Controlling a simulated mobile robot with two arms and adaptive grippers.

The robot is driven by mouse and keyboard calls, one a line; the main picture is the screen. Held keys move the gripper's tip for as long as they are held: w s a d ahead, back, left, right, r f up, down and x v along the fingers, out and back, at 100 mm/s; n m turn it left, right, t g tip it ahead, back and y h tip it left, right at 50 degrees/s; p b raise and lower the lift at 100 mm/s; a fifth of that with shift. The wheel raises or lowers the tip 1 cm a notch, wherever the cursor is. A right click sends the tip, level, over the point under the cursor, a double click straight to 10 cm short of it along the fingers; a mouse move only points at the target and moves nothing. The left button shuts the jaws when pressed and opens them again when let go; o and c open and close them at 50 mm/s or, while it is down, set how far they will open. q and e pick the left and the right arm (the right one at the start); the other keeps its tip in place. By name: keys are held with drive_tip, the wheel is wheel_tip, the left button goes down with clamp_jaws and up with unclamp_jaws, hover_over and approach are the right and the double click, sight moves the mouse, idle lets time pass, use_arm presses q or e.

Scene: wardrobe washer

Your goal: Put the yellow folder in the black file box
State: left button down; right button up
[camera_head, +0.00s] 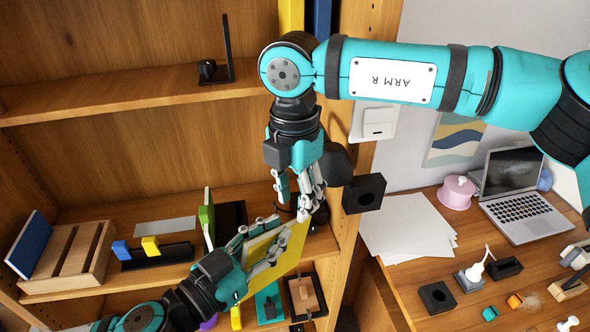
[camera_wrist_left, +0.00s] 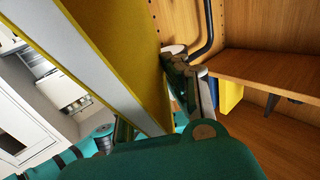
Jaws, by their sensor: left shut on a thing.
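The yellow folder (camera_head: 290,250) is held tilted in front of the lower shelf, and fills the upper part of the left wrist view (camera_wrist_left: 115,30). My left gripper (camera_head: 262,241) is shut on it, with fingers across its left part; a finger also shows at its edge in the left wrist view (camera_wrist_left: 185,80). My right gripper (camera_head: 298,208) hangs just above the folder, its fingers apart; whether it touches the folder I cannot tell. A black box-like object (camera_head: 230,213) stands behind on the shelf beside a green folder (camera_head: 207,217); it may be the black file box, partly hidden by my left gripper.
A wooden crate (camera_head: 103,238) with a blue folder (camera_head: 33,246) and a black rack (camera_head: 160,257) stand on the shelf to the left. The shelf's right upright (camera_head: 349,225) is close to my right gripper. A desk with papers (camera_head: 405,222) and a laptop (camera_head: 528,207) is at right.

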drive_tip(key=shift+f, duration=2.25)
clamp_jaws()
use_arm(q)
drive_tip(key=c, duration=1.3)
unclamp_jaws()
use_arm(e)
drive_tip(key=shift+s, duration=0.1)
